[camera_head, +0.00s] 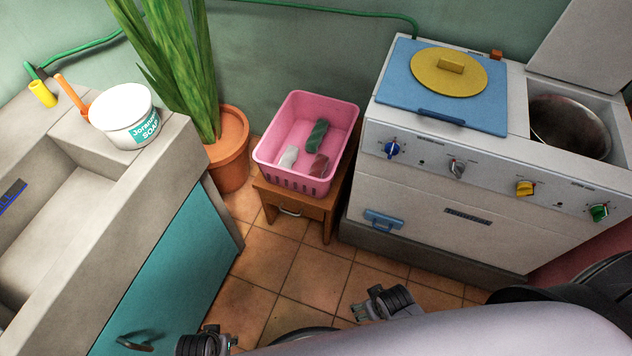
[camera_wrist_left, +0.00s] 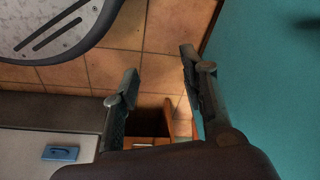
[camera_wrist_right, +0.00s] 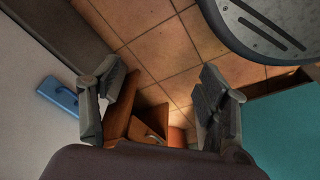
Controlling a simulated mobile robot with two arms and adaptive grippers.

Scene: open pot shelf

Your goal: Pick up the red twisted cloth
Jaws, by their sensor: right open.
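The red twisted cloth (camera_head: 319,165) lies in the front right part of a pink basket (camera_head: 269,150). The basket stands on a small wooden stool (camera_head: 337,188). A grey-white cloth (camera_head: 288,158) and a dark green cloth (camera_head: 317,136) lie in the same basket. My right gripper (camera_head: 366,306) is low over the floor, in front of the stove and nearer than the basket. Its fingers are apart and empty in the right wrist view (camera_wrist_right: 160,72). My left gripper (camera_head: 222,340) is at the bottom edge by the teal cabinet. Its fingers are apart and empty in the left wrist view (camera_wrist_left: 160,68).
A stove (camera_head: 440,222) stands right of the basket. A potted plant (camera_head: 229,155) stands left of it, beside the sink counter (camera_head: 190,152) with a white soap tub (camera_head: 122,117). The tiled floor (camera_head: 285,265) before the stool is clear.

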